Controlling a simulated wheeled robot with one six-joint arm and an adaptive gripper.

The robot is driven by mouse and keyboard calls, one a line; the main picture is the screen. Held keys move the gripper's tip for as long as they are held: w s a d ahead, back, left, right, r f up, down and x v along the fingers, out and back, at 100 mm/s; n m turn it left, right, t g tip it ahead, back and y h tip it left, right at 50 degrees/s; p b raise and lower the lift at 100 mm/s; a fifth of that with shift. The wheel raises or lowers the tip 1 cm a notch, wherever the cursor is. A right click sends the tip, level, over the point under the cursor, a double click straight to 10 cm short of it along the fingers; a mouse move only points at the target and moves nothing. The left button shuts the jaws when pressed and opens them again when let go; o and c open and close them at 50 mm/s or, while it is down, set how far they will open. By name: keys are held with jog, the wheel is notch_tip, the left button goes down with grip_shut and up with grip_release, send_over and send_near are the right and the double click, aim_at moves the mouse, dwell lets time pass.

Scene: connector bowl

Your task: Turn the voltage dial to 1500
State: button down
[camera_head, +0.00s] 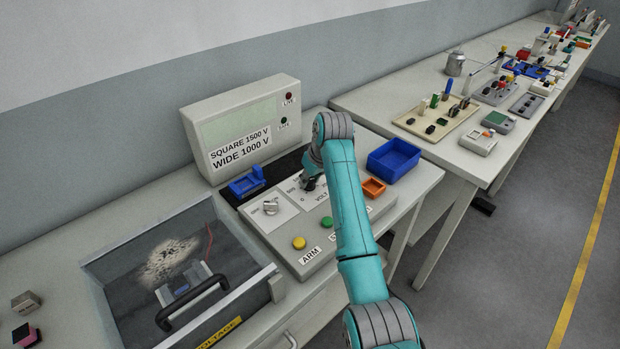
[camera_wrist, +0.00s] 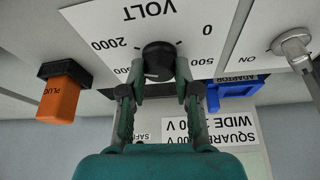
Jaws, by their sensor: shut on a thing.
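The voltage dial (camera_wrist: 158,58) is a round black knob on a white scale plate marked VOLT. On the scale, 0, 500 and 2000 show in the wrist view, and a partly covered number ending in 500 sits below 2000. My gripper (camera_wrist: 160,90) has its two fingers closed on opposite sides of the knob. In the head view my gripper (camera_head: 310,182) is at the panel and the knob is mostly hidden by my arm. I cannot tell which number the dial points to.
A sign (camera_head: 240,148) reads SQUARE 1500 V and WIDE 1000 V. A glass-lidded box (camera_head: 277,287) is at front left.

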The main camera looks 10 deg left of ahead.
jog(key=n+g, duration=0.1)
jog(key=n, duration=0.1)
jog(key=n+g+y, duration=0.1)
jog(key=n, duration=0.2)
jog(key=shift+w+d, duration=0.1)
jog(key=n+g, duration=0.1)
jog(key=n, duration=0.4)
jog(key=shift+w+g, duration=0.1)
jog(key=shift+g, duration=0.3)
jog(key=shift+n, duration=0.3)
jog(key=c, duration=0.8)
grip_release()
jog(key=v, duration=1.2)
jog(key=shift+w+d+f, duration=0.1)
jog(key=shift+d, duration=0.05)
